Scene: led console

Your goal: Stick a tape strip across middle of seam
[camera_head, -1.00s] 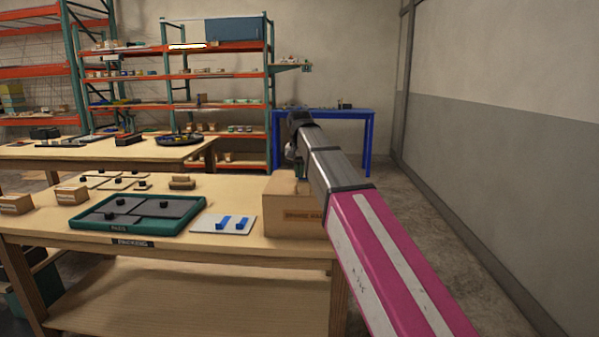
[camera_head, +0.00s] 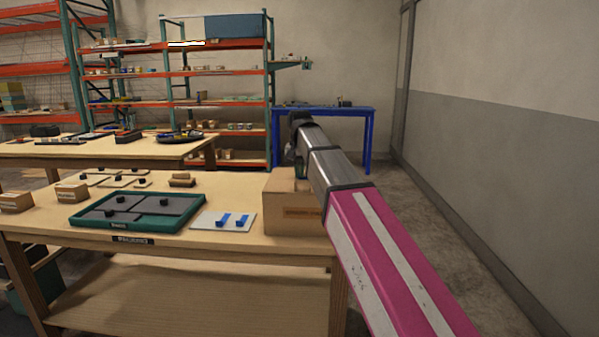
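My gripper (camera_head: 299,170) is a small dark shape over the back of the box, largely hidden by my arm. I cannot tell whether it is open or holds anything.
A green tray (camera_head: 160,226) with dark grey panels and black knobs lies left of the card. Small boxes (camera_head: 72,193) and flat panels lie further left and behind. A second table (camera_head: 100,152), shelving and a blue table (camera_head: 325,113) stand behind. A wall bounds the right.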

